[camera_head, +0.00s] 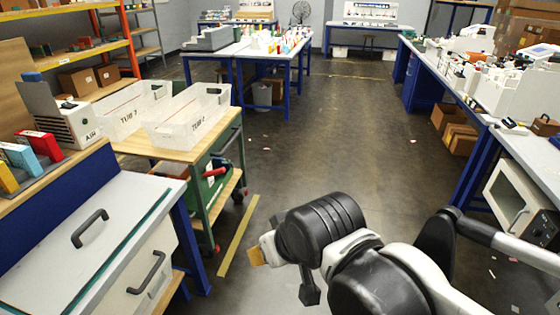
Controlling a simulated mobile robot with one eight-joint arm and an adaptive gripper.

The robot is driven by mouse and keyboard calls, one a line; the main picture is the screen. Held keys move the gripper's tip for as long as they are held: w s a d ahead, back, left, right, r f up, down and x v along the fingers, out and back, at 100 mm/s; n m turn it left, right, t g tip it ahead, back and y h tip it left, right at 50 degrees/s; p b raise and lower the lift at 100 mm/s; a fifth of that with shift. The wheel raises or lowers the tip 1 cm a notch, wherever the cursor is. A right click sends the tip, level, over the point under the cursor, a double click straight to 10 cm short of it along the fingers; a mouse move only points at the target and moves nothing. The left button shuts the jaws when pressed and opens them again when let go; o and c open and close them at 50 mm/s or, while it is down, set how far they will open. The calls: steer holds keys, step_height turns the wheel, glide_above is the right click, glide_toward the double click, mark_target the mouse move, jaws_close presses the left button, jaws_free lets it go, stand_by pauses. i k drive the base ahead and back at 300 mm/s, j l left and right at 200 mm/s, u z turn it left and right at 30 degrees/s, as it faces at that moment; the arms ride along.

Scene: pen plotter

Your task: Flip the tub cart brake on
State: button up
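The tub cart stands left of centre, with a wooden top (190,152) on a green frame (199,205) and dark caster wheels (240,195). Two clear tubs, a left tub (122,118) and a right tub (180,128), sit side by side on its top. A red part (215,172) shows under the top at the right end. I cannot tell whether it is the brake, and no brake position is readable. My arm's end, where my gripper is, hangs over the floor right of the cart and apart from it. I cannot make out the fingers' opening.
A white cabinet with dark handles (90,228) stands close at the near left. A yellow floor strip (239,235) runs beside the cart. A long blue-legged bench (478,120) lines the right side. The dark floor (315,140) between is mostly clear.

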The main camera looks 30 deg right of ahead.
mark_target(215, 173)
steer(key=z, duration=0.15)
steer(key=i+u, duration=0.15)
steer(key=i, duration=0.35)
steer(key=i+l+u, duration=0.15)
steer(key=i, duration=0.35)
steer(key=i+l+u, duration=0.2)
steer(key=i, duration=0.3)
steer(key=j, duration=0.1)
